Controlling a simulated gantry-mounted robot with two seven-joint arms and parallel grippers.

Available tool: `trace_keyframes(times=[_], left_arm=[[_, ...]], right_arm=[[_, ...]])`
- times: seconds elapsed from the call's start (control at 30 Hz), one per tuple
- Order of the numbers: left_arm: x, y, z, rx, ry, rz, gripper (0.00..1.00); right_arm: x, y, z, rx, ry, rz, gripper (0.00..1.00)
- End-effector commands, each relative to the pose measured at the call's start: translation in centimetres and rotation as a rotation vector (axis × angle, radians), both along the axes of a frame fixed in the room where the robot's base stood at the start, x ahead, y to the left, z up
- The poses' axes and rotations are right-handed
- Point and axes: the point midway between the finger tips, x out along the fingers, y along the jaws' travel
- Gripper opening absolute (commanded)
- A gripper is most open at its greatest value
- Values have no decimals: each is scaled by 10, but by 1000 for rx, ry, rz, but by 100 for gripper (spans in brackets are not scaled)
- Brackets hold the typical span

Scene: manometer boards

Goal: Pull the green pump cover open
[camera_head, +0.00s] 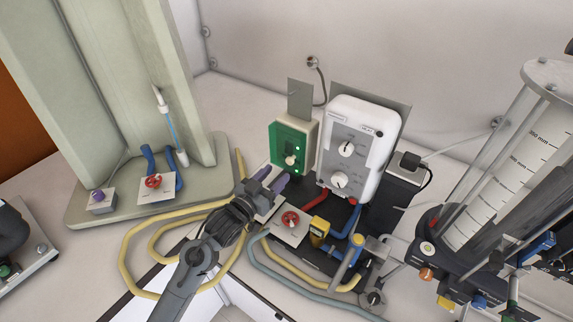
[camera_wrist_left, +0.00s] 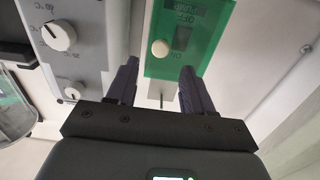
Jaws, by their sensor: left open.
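The green pump cover (camera_head: 289,149) is on the front of a box left of the white control unit in the head view. In the left wrist view the green cover (camera_wrist_left: 213,45) fills the top middle, with a pale round knob (camera_wrist_left: 160,48) on it. The cover appears closed over the switch panel. My left gripper (camera_head: 272,179) is just below and in front of the cover. In the left wrist view its purple fingers (camera_wrist_left: 158,85) are open, spread around the cover's lower part, with nothing between them. My right gripper is not in view.
The white control unit (camera_head: 358,150) with dials stands right beside the green-covered box. Red valve (camera_head: 290,218), yellow hoses (camera_head: 128,262) and blue hoses lie near the arm. A clear graduated cylinder (camera_head: 515,160) stands at the right.

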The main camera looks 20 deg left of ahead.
Motion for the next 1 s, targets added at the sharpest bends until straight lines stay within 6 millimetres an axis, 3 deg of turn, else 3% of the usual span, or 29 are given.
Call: trace_keyframes(times=[0.2, 0.4, 0.83, 0.87, 1.0], left_arm=[[35, -9, 0, -1, 0, -1, 51], [54, -14, 0, -1, 0, 0, 51], [62, -16, 0, 0, 1, 0, 51], [62, -16, 0, 0, 1, 0, 50], [62, -16, 0, 0, 1, 0, 28]], right_arm=[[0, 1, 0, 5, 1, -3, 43], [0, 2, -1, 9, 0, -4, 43], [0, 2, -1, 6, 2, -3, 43], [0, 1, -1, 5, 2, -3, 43], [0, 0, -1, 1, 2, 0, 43]])
